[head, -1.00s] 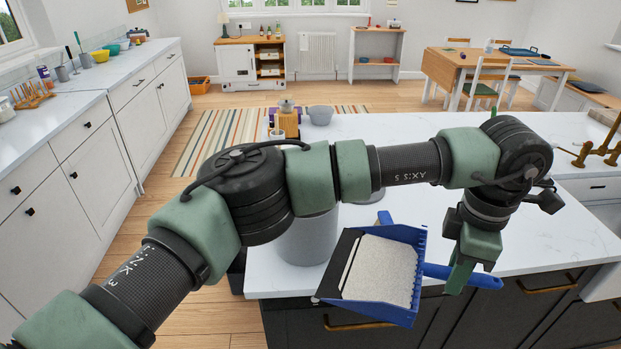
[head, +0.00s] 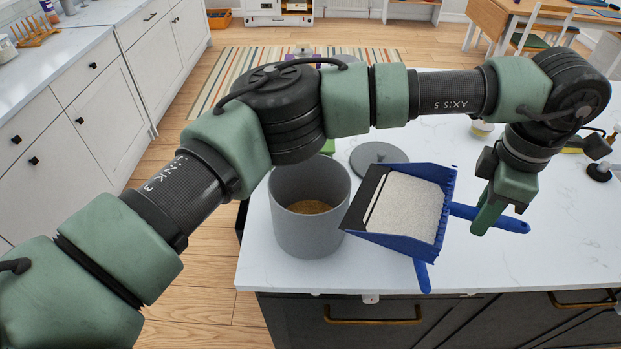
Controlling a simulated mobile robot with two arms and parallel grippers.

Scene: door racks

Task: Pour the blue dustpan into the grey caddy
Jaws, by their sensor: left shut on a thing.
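The blue dustpan (head: 402,243) holds a heap of pale grainy stuff (head: 407,206). My left gripper (head: 482,216) is shut on its handle, to the right of the pan. The pan is held above the white counter, with its dark lip facing left. The grey caddy (head: 300,232) stands open and upright on the counter, left of the pan. Some brown stuff (head: 309,207) lies on its bottom. The lip overlaps the caddy's right rim in the picture; I cannot tell whether they touch. My right gripper is out of view.
A grey round lid (head: 379,157) lies on the white counter (head: 520,265) behind the pan. A second blue handle (head: 422,276) shows below the pan. My left arm hides part of the counter's back. The counter's front right is clear.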

